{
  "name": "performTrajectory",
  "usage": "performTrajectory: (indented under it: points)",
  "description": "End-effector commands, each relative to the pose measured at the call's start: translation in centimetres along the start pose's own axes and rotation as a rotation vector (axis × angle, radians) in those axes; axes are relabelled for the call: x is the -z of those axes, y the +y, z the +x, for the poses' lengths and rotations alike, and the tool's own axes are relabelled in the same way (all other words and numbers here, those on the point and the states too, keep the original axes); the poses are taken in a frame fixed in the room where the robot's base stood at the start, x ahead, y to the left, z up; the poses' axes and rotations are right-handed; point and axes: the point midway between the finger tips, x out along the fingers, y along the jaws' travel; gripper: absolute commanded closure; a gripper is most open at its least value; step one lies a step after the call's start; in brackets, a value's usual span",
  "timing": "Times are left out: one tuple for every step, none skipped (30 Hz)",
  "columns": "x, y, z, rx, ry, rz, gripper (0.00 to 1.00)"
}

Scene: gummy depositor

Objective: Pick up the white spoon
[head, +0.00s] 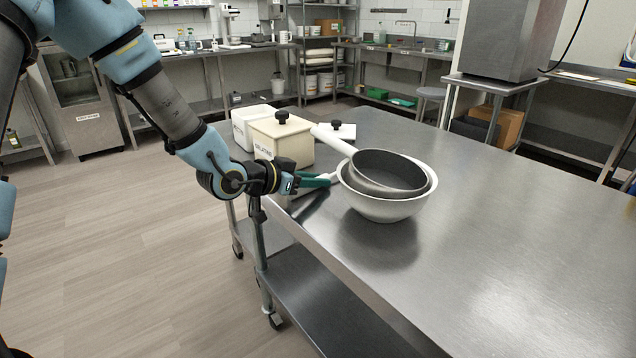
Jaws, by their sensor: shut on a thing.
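My gripper (318,181), with green fingers, is at the left edge of the steel table, just left of the white bowl (384,208). It is shut on a slender pale thing (329,176) that looks like the white spoon. Most of the spoon is hidden by the fingers or too small to make out. Its right end is close to the bowl's rim; I cannot tell whether they touch.
A grey pan (390,170) with a white handle (334,140) rests tilted in the bowl. Cream lidded containers (282,143) stand behind my gripper. The steel table (480,230) is clear to the right and in front of the bowl.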

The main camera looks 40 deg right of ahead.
Motion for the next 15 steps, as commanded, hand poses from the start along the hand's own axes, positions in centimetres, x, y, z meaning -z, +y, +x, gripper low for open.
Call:
performTrajectory:
  points:
    - [0.0,0.0,0.0,0.000,0.000,0.000,1.00]
    - [0.0,0.0,0.0,0.000,0.000,0.000,1.00]
    - [0.0,0.0,0.0,0.000,0.000,0.000,1.00]
    - [0.0,0.0,0.0,0.000,0.000,0.000,1.00]
    - [0.1,0.0,0.0,0.000,0.000,0.000,1.00]
    - [0.1,0.0,0.0,0.000,0.000,0.000,1.00]
    - [0.2,0.0,-0.1,0.000,0.001,0.000,1.00]
    - [0.3,0.0,-0.1,0.001,0.001,0.001,1.00]
    - [0.4,-0.1,-0.2,0.001,0.001,0.001,1.00]
    - [0.6,-0.1,-0.2,0.001,0.001,0.001,1.00]
    - [0.8,-0.1,-0.3,0.002,0.001,0.002,1.00]
    - [1.0,-0.1,-0.4,0.002,0.002,0.002,1.00]
    - [1.3,-0.1,-0.5,0.002,0.002,0.002,1.00]
    - [1.6,-0.1,-0.7,0.002,0.002,0.002,1.00]
    - [2.0,-0.1,-0.8,0.002,0.002,0.003,1.00]
